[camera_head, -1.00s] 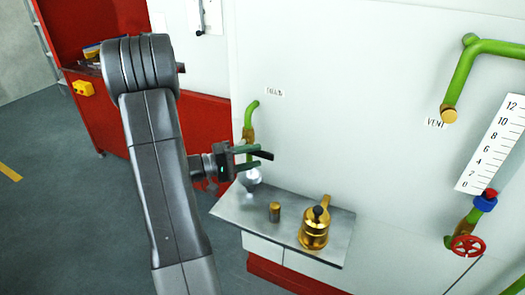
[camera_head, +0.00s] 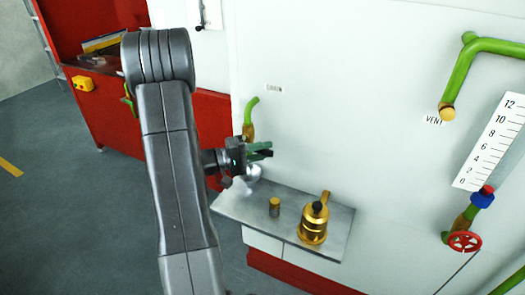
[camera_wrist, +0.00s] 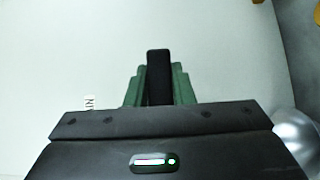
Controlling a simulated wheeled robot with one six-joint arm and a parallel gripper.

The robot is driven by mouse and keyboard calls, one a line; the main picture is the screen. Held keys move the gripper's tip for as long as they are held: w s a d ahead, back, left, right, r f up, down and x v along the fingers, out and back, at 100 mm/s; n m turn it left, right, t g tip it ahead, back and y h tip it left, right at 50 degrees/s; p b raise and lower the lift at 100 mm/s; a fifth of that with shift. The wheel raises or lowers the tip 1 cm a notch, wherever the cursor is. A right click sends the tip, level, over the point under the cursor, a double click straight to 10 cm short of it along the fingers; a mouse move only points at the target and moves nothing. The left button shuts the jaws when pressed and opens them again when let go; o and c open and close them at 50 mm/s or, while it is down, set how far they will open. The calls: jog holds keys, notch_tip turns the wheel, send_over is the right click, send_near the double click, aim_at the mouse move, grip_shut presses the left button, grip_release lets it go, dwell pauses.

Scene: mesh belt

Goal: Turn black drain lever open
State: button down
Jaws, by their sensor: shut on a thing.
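The black drain lever (camera_wrist: 158,75) lies between the two green fingers of my gripper (camera_head: 262,150) in the wrist view, and its end sticks out past them. In the head view the lever is mostly hidden; only a dark bit shows at the green fingertips. The fingers are shut on it. The drain pipe (camera_head: 251,104) is green with a brass valve body (camera_head: 248,131), just above and behind the gripper. The gripper and wrist hide the lever's pivot, so the lever's exact angle is hard to tell.
Below the gripper is a metal shelf (camera_head: 235,208) with a brass pot (camera_head: 313,222) and a small brass cylinder (camera_head: 274,206). A shiny round thing (camera_wrist: 296,142) is close at the right of the wrist view. The white wall (camera_head: 350,110) stands behind.

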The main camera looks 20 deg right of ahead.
jog(key=shift+f+b, duration=0.2)
jog(key=shift+b, duration=0.15)
jog(key=f+m+y+b, duration=0.1)
jog(key=b, duration=0.2)
jog(key=shift+f, duration=0.1)
jog(key=w+a+f+m+t+y+b, duration=0.4)
jog(key=y+b, duration=0.5)
jog(key=b, duration=1.5)
jog(key=shift+w+a+f+m+t+y+b, duration=0.35)
jog(key=shift+w+f+m+t, duration=0.45)
jog(key=shift+f+m+t, duration=0.8)
jog(key=shift+r+m+g, duration=0.3)
jog(key=shift+r+g, duration=0.05)
jog(key=shift+g, duration=0.05)
jog(key=shift+a, duration=0.1)
jog(key=c, duration=1.2)
grip_release()
jog(key=shift+c, duration=0.2)
